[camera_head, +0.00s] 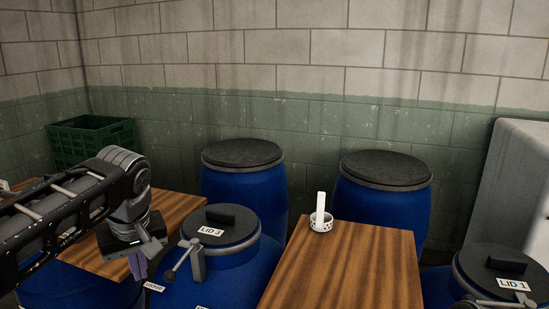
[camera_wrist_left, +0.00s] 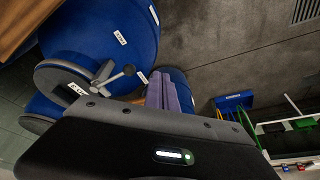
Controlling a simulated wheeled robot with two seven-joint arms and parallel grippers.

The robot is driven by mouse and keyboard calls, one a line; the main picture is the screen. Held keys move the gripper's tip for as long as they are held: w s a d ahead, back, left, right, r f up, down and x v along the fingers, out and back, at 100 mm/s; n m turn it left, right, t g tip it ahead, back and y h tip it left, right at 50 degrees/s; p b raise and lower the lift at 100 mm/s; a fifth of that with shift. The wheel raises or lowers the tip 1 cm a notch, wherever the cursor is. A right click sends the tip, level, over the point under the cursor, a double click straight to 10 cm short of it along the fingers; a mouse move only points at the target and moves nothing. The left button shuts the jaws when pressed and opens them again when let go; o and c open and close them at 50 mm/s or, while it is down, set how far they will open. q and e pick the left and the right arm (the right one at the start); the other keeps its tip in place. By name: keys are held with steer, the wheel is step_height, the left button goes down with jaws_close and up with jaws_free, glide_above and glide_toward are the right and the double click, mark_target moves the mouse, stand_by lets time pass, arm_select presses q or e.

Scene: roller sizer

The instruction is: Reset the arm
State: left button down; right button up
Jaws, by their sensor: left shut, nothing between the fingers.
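My left arm comes in from the left in the head view. My left gripper (camera_head: 140,270) hangs pointing down over the wooden board, just left of the LID 3 barrel. Its purple fingers are shut and empty; they also show in the wrist view (camera_wrist_left: 170,94). The blue barrel with the LID 3 top (camera_head: 228,222) and its lever handle (camera_head: 182,262) stand beside the gripper, apart from it. My right gripper is not in view.
A wooden board (camera_head: 345,270) at the centre right carries a small white dotted bowl (camera_head: 321,222) with a white upright piece. Two blue barrels (camera_head: 243,195) (camera_head: 380,210) stand behind. A LID 1 barrel (camera_head: 500,268) is at right, a green crate (camera_head: 90,140) at back left.

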arm_select(q)
steer(key=s+d+f+m+g+h+p, duration=0.15)
steer(key=d+f, duration=0.35)
steer(key=f, duration=0.5)
steer(key=d+f+m+h, duration=0.2)
steer(key=d+f, duration=0.2)
steer(key=f, duration=0.7)
steer(key=s+d+f+m+g+h+p, duration=0.1)
steer(key=d+f, duration=0.4)
steer(key=f, duration=0.5)
steer(key=s+d+f+h, duration=0.1)
steer(key=s+d+f, duration=0.1)
steer(key=s+f, duration=0.6)
steer(key=s+d+f+h+p, duration=0.1)
steer(key=s+d+f, duration=0.2)
steer(key=s+f, duration=0.4)
steer(key=s, duration=0.6)
steer(key=shift+f, duration=0.4)
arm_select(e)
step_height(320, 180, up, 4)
arm_select(q)
steer(key=shift+a, duration=0.1)
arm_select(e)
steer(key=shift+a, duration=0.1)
